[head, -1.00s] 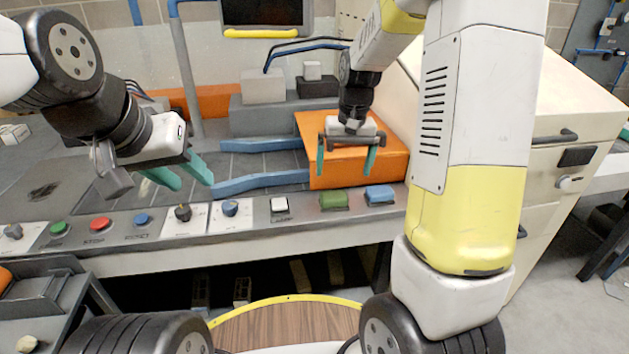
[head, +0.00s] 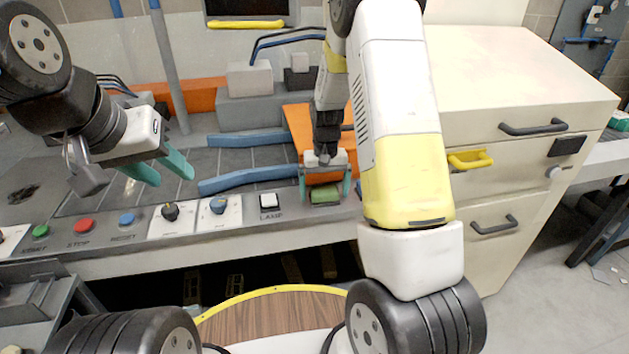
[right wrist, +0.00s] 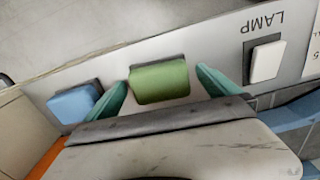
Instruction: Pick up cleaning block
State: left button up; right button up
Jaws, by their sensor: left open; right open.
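A green block (head: 325,195) sits on the control panel, right of the LAMP switch. In the right wrist view the green block (right wrist: 160,82) lies between the teal fingers of my open right gripper (head: 325,188), with gaps on both sides. A blue block (right wrist: 75,103) lies beyond the finger on the left there; in the head view my right arm hides it. I cannot tell by a label which block is the cleaning block. My left gripper (head: 168,177) is open and empty above the bench at left.
The LAMP switch (head: 268,201) stands close to the green block. Knobs and coloured buttons run along the panel to the left. An orange box (head: 303,125) is behind my right gripper. A cream cabinet (head: 520,95) with handles stands at right.

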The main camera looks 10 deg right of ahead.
aim_at(324, 189)
jog(key=c, duration=1.4)
jog(key=shift+r, duration=0.15)
jog(key=shift+r, duration=0.2)
notch_tip(324, 189, up, 3)
jog(key=shift+r, duration=0.1)
jog(key=s+a, duration=0.2)
jog(key=s, duration=0.5)
jog(key=s+a+r, duration=0.1)
jog(key=s, duration=0.7)
jog(key=shift+s+a, duration=0.3)
jog(key=shift+a, duration=0.1)
